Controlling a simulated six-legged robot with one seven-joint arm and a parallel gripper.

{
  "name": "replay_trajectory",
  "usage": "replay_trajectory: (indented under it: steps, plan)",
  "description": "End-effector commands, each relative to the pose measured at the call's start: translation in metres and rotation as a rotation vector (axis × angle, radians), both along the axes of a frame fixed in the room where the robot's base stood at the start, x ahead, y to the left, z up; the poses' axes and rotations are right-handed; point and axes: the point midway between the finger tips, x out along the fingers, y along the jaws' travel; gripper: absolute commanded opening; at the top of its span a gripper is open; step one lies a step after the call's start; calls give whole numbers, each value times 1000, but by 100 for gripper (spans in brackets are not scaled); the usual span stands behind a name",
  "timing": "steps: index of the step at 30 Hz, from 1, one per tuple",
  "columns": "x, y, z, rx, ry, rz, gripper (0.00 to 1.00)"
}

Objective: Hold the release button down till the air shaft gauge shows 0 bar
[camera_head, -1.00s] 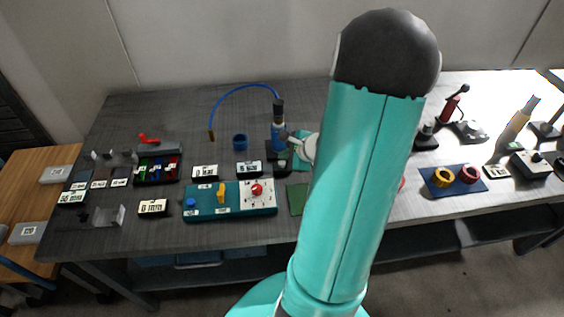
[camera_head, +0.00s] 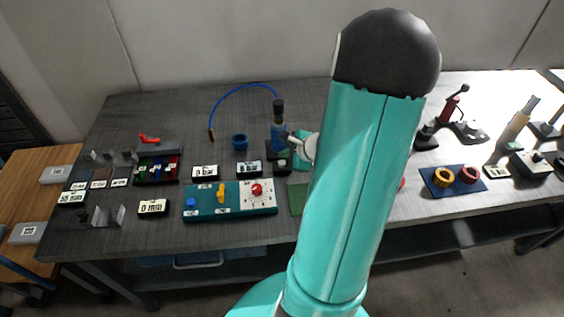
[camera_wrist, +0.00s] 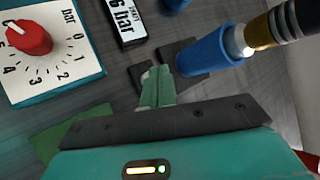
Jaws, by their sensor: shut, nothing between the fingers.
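The air shaft (camera_wrist: 212,55) is a blue cylinder with a black and gold end in the wrist view. In the head view it (camera_head: 279,132) stands upright on a dark base, with a blue hose attached. A display plate (camera_wrist: 124,18) beside it reads in bar in the wrist view; its digit looks like a 6, though it is partly cut off. The plate also shows in the head view (camera_head: 249,169). My gripper (camera_wrist: 160,72) is shut and empty, its fingertips close to the shaft's dark base. I cannot make out the release button; the fingertips may hide it.
A teal box with a red knob and bar dial (camera_wrist: 50,45) stands left of the fingers; it also carries a yellow lever (camera_head: 221,192). A blue cup (camera_head: 240,141) stands left of the shaft. My arm hides the table's middle right.

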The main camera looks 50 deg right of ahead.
Motion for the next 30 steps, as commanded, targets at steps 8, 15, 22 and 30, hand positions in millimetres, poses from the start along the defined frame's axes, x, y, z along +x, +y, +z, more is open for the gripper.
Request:
replay_trajectory:
  steps: [8,15,22,30]
  plan:
    - [0,0,0,0,0,0,0]
    - [0,0,0,0,0,0,0]
    - [0,0,0,0,0,0,0]
    - [0,1,-7,2,1,1,0]
